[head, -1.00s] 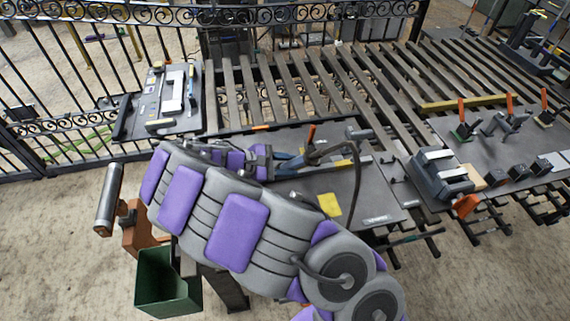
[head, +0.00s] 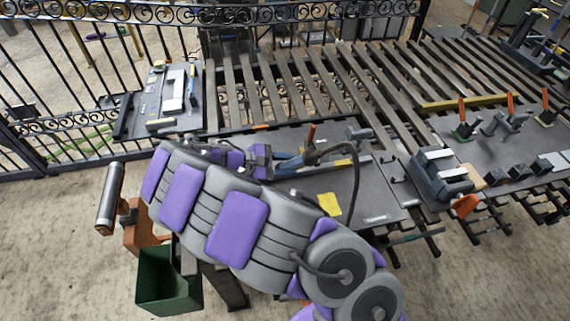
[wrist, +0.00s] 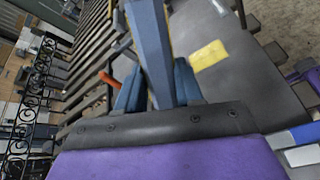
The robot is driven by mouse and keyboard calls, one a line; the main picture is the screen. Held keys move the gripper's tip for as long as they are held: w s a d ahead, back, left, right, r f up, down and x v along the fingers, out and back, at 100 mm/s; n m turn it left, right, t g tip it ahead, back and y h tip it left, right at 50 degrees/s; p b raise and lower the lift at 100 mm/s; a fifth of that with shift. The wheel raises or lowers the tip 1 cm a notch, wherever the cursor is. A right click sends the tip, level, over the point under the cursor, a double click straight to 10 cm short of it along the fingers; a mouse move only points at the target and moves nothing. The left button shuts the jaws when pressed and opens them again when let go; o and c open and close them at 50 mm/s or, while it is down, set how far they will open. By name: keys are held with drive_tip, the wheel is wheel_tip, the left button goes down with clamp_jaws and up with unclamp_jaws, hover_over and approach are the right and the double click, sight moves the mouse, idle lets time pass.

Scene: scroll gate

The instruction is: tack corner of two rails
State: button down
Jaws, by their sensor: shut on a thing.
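My gripper (head: 290,163) is shut on a blue-grey tool (wrist: 150,45) that looks like a welding torch. The tool's body points away from the wrist between the two blue fingers, and its far end lies outside the wrist view. In the head view, the tool (head: 318,153) is over the dark steel table (head: 375,205), and a dark hose curves down from it. A flat metal rail (head: 347,164) lies beside the tool. The corner of the rails and any contact with the tip are hidden or too small to tell.
An orange-handled clamp (head: 311,133) stands just behind the tool. A yellow sheet (head: 329,204) lies on the table front. A grey-blue machine (head: 440,178) and more clamps (head: 503,122) stand right. A slatted rack (head: 300,85) lies behind. A green bin (head: 168,280) is at lower left.

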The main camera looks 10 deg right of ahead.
sight(311, 155)
drive_tip(key=shift+r, duration=0.1)
idle(0.5)
drive_tip(key=shift+s+d+r+p, duration=0.65)
drive_tip(key=shift+r+p, duration=0.2)
drive_tip(key=shift+r, duration=0.25)
drive_tip(key=shift+s+d+r+p, duration=0.6)
drive_tip(key=shift+r+p, duration=0.2)
drive_tip(key=shift+r, duration=0.3)
drive_tip(key=shift+s+d+r+p, duration=0.65)
drive_tip(key=shift+r+p, duration=0.2)
drive_tip(key=shift+r, duration=0.25)
drive_tip(key=shift+s+d+r+p, duration=0.35)
drive_tip(key=shift+s+d+r, duration=0.05)
drive_tip(key=shift+r, duration=0.1)
drive_tip(key=shift+w, duration=0.1)
